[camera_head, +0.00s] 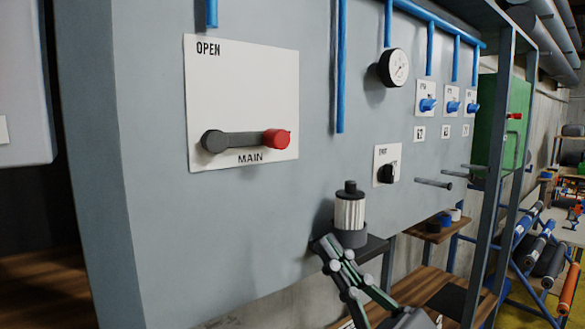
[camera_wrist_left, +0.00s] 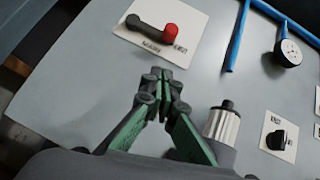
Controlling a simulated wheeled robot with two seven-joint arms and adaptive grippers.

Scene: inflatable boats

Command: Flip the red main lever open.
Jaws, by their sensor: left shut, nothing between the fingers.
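The main lever (camera_head: 243,139) is a dark grey bar on a white plate (camera_head: 240,80) fixed to a grey panel. It lies horizontal, with its round pivot at the left and a red knob (camera_head: 276,139) at the right. "OPEN" is printed at the plate's upper left and "MAIN" below the bar. The lever also shows at the top of the left wrist view (camera_wrist_left: 148,25). My left gripper (camera_head: 325,243) is shut and empty, below and right of the lever and apart from it. Its closed fingertips (camera_wrist_left: 157,73) point toward the plate. My right gripper is not in view.
A ribbed white filter (camera_head: 350,212) with a black cap stands close beside my left gripper. Right of the plate are a black knob (camera_head: 388,172), a gauge (camera_head: 397,67), blue valves (camera_head: 428,105) and a protruding grey peg (camera_head: 433,183). The panel below the lever is bare.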

